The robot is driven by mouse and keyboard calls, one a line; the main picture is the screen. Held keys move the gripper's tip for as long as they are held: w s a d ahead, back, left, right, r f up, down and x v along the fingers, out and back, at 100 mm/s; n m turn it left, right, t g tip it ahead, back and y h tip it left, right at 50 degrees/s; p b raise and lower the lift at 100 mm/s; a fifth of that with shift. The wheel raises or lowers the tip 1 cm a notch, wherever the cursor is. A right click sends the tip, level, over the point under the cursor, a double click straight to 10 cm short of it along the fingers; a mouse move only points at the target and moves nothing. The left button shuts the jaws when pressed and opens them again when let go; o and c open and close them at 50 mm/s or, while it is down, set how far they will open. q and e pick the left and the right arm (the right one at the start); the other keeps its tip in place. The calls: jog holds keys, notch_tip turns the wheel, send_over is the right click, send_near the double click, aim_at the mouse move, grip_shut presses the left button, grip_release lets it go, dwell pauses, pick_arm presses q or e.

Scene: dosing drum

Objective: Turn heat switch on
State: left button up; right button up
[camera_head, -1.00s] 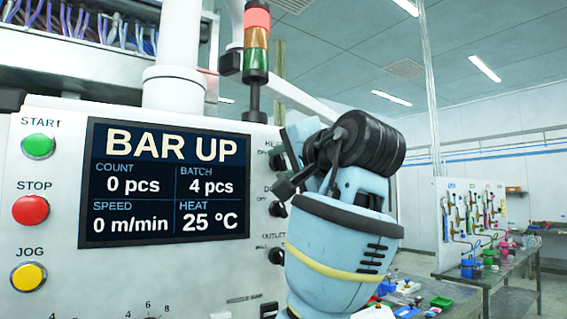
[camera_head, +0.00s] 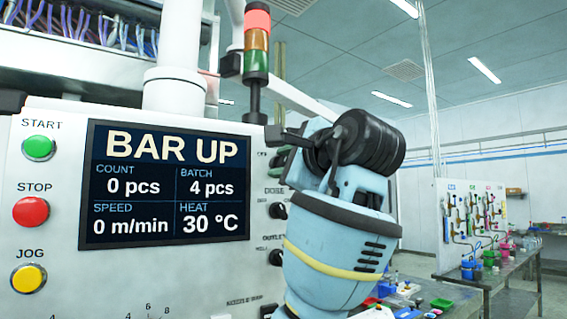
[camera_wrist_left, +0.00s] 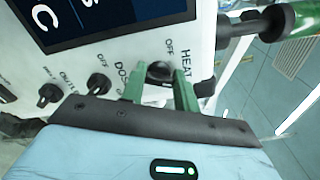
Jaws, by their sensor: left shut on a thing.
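The heat switch (camera_wrist_left: 160,71) is a dark knob on the white panel, beside the labels HEAT and OFF in the left wrist view. My left gripper (camera_wrist_left: 159,82) has its two green fingers on either side of this knob and is shut on it. In the head view, my left gripper (camera_head: 290,152) is at the panel's right edge and hides the heat switch. The display (camera_head: 165,185) reads BAR UP and HEAT 30 °C. My right gripper is not in view.
The DOSE knob (camera_head: 278,210) and OUTLET knob (camera_head: 276,257) sit below my left gripper. The START (camera_head: 39,148), STOP (camera_head: 31,211) and JOG (camera_head: 28,278) buttons are on the left. A signal tower (camera_head: 256,50) stands above the panel. A workbench (camera_head: 490,262) is far right.

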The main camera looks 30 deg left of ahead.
pick_arm(q)
jog(key=shift+m, duration=0.7)
jog(key=o, duration=1)
jog(key=shift+c, duration=0.2)
jog(key=v, duration=0.8)
